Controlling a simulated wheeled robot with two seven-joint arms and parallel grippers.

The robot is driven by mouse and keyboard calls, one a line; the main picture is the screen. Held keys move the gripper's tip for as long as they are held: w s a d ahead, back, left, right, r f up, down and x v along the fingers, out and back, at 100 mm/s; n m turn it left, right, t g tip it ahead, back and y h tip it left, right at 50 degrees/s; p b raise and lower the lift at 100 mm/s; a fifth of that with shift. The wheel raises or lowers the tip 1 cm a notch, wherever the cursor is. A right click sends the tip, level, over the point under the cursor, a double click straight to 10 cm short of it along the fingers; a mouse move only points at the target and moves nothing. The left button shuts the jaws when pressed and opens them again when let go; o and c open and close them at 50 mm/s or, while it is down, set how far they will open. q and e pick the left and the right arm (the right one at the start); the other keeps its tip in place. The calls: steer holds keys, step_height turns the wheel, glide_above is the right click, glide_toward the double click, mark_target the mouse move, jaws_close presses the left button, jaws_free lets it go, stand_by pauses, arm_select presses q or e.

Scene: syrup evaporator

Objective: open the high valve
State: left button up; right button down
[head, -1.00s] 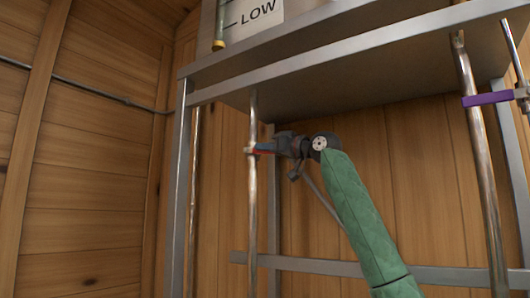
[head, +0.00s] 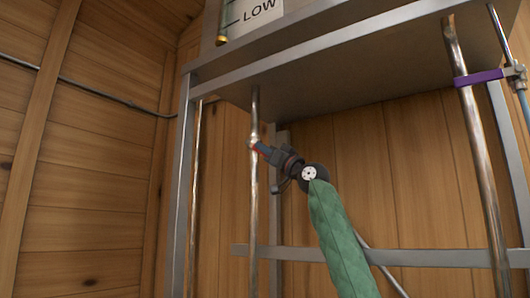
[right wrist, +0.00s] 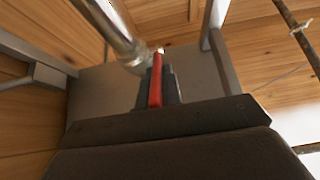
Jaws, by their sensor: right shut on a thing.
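A valve with a red lever (head: 261,148) sits on a thin upright steel pipe (head: 253,195) below the tank's shelf. The lever slopes down to the right from the pipe. My right gripper (head: 268,153) is shut on the lever, reaching it from the lower right. In the right wrist view, the red lever (right wrist: 156,80) stands between the fingers, with the shiny pipe (right wrist: 112,30) just beyond it. The fingers hide part of the lever. My left gripper is not in view.
A second valve with a purple lever (head: 479,78) is at the right, by a thicker pipe (head: 476,150). A metal frame (head: 183,150) with a shelf (head: 350,75) surrounds the pipes. A LOW label (head: 258,8) is above. Wooden walls stand behind.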

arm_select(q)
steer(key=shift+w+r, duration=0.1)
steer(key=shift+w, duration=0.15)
arm_select(e)
steer(key=c, duration=1.6)
jaws_free()
steer(key=shift+w, duration=0.1)
steer(key=shift+o, duration=0.2)
steer(key=shift+f, duration=0.1)
steer(key=shift+d+f, duration=0.1)
steer(key=shift+f, duration=0.05)
steer(key=shift+s+d+f+b, duration=0.2)
steer(key=shift+s+b, duration=0.05)
steer(key=shift+b, duration=0.2)
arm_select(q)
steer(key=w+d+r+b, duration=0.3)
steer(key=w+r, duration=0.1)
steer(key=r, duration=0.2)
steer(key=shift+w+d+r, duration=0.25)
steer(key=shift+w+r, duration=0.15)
arm_select(e)
steer(key=v, duration=0.6)
steer(key=shift+s+d+f, duration=0.15)
steer(key=shift+d+f, duration=0.05)
steer(key=shift+d, duration=0.05)
